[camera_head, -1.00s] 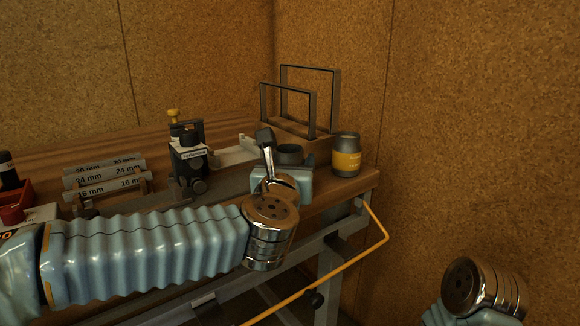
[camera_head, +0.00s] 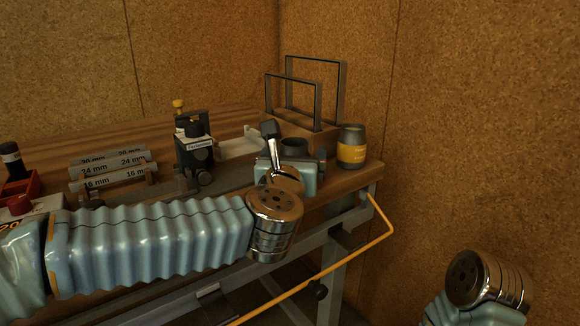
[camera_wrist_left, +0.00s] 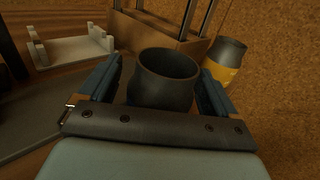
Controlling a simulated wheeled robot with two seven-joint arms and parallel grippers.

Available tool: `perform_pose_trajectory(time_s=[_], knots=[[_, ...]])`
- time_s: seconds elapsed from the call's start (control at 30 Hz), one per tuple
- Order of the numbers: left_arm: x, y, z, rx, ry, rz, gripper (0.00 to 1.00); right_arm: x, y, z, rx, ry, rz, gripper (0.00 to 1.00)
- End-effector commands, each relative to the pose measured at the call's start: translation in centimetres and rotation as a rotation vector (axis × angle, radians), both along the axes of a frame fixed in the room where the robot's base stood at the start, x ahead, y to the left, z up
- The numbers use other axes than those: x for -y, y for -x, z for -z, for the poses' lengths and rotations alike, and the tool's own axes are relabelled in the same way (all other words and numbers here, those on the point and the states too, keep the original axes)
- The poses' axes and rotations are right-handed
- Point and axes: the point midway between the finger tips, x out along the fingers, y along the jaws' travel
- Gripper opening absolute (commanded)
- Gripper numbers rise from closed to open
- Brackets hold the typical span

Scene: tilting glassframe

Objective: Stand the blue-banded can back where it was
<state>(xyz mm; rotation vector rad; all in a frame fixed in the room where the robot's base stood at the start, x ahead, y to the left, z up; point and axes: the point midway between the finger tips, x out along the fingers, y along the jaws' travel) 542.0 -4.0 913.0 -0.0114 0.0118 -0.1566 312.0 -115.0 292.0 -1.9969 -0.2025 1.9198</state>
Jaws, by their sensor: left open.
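A dark grey can (camera_head: 294,147) stands upright near the right end of the bench, partly hidden behind my left gripper (camera_head: 287,163). In the left wrist view the can (camera_wrist_left: 164,82) is between the two spread fingers of my left gripper (camera_wrist_left: 158,86), with a small gap at each side. The left gripper is open. My right arm shows only at the lower right of the head view; its gripper is out of view.
A yellow-banded can (camera_head: 352,149) stands close to the right, near the bench corner. Behind is a wooden block (camera_head: 317,138) with upright dark frames (camera_head: 345,95). A pale tray (camera_head: 243,145), a dark device (camera_head: 195,153) and labelled bars (camera_head: 112,168) are to the left.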

Motion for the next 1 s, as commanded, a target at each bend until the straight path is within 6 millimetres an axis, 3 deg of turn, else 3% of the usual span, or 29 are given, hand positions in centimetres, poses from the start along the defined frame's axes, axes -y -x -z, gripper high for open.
perform_pose_trajectory(time_s=[0.3,0.5,0.67,1.0], knots=[[-1.1,7.3,0.0,0.007,-0.003,0.0,0.91,0.4,-0.2,1.3,0.003,0.006,0.008,0.0],[-1.6,10.6,-0.1,0.003,-0.002,0.001,0.91,0.5,-0.2,1.5,0.004,0.008,0.009,0.0],[-1.8,11.6,0.0,0.001,-0.002,0.0,0.91,0.5,-0.2,1.6,0.004,0.008,0.009,0.0],[-1.8,11.6,0.0,0.001,-0.002,0.001,0.91,0.5,-0.2,1.6,0.004,0.008,0.009,0.0]])
